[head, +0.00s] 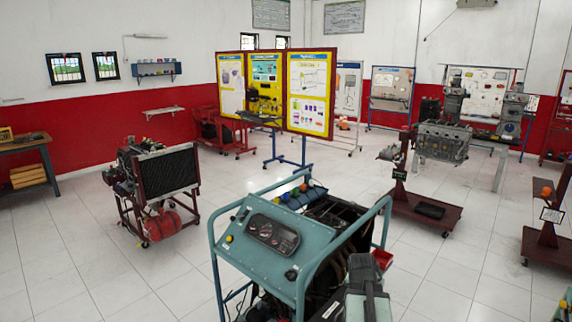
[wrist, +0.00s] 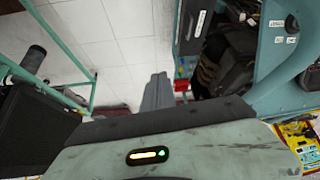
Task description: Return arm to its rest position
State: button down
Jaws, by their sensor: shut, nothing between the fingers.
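My gripper (wrist: 157,92) shows in the wrist view as a pair of grey fingers pressed together, pointing up the picture from its grey-green housing. Nothing is held between them. Pale floor tiles show behind the fingers on the left. A teal engine trainer (wrist: 270,90) stands close on the right, with dark parts inside. I cannot make out the gripper's fingers in the head view.
In the head view a teal engine trainer (head: 262,252) with a gauge panel stands close in front. A radiator trainer (head: 168,172) stands at left. An engine on a red stand (head: 430,210) is at right. Open tiled floor (head: 80,255) lies at lower left.

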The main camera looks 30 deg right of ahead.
jog(key=w+a+f+n+y, duration=0.1)
jog(key=w+a+n+y, duration=0.15)
jog(key=w+a, duration=0.75)
jog(key=w+a+f+n+y, duration=0.1)
jog(key=a+n, duration=0.3)
jog(key=a, duration=1.5)
jog(key=s+a+f+n+g+y, duration=0.1)
jog(key=s+a+n, duration=0.1)
jog(key=a, duration=0.5)
jog(key=s+a+n+g+y, duration=0.1)
jog(key=s+a+n+g, duration=0.1)
jog(key=s+a, duration=0.3)
jog(key=a+n, duration=0.1)
jog(key=a, duration=0.2)
jog(key=shift+a+f, duration=0.25)
jog(key=shift+f, duration=0.1)
jog(key=shift+d+n, duration=0.1)
jog(key=shift+n, duration=0.15)
